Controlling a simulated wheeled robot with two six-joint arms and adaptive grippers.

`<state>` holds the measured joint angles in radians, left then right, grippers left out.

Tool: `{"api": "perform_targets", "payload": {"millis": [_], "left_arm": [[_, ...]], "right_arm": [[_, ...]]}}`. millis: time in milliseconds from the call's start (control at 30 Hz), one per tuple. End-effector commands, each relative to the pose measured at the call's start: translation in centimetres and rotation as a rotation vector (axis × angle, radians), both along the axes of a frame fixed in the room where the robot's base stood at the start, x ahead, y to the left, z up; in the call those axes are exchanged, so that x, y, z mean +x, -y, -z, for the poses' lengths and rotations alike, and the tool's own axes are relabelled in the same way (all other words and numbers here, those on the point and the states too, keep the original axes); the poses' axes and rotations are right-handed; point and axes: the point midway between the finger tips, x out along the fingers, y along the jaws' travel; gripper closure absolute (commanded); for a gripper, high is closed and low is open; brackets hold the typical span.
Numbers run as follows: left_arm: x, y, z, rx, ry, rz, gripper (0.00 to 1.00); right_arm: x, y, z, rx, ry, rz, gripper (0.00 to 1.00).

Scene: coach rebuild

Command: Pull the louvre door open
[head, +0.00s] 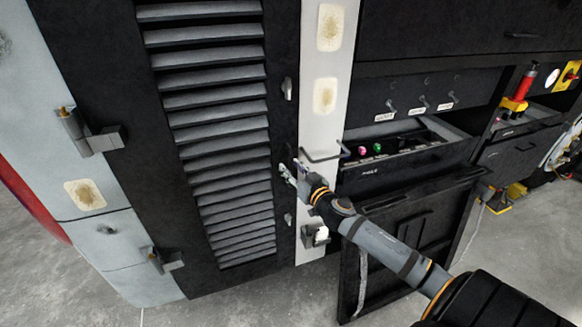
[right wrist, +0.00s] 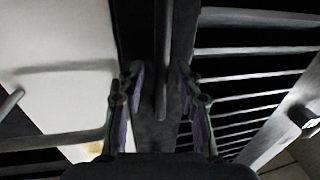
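The louvre door (head: 222,130) is a tall black panel with grey slats, left of centre in the head view, and looks shut against the white post (head: 318,120). Its slats also show at the right of the right wrist view (right wrist: 250,70). My right gripper (head: 290,172) is at the door's right edge, between two small grey fittings. In the right wrist view, its fingers (right wrist: 159,80) are apart. A thin grey bar handle (right wrist: 162,70) lies between them in the picture, with gaps on both sides. I cannot tell how deep it sits. My left gripper is not in view.
Hinges (head: 95,135) are on the door's left side. To the right are an open drawer (head: 410,145) with coloured knobs and a black panel (head: 410,240) standing out below it, close to my right arm. Grey floor (head: 240,305) is clear before the door.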

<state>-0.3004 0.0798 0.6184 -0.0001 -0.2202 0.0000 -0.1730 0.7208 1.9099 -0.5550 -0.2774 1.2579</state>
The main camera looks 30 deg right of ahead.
Motion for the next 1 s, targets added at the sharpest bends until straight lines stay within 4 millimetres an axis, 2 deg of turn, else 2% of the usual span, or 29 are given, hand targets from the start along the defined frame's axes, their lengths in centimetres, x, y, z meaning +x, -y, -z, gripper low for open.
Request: {"api": "perform_targets", "payload": {"millis": [367,600,633,1000], "left_arm": [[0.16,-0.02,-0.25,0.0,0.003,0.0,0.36],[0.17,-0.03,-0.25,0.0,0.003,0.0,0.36],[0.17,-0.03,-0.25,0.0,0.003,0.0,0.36],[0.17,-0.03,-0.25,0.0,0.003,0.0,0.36]], "right_arm": [[0.46,-0.1,0.04,-0.001,0.002,-0.002,0.65],[0.45,-0.1,0.04,-0.001,0.002,-0.002,0.98],[0.45,-0.1,0.04,-0.001,0.002,-0.002,1.0],[0.43,-0.1,0.05,-0.001,0.001,-0.002,1.0]]}}
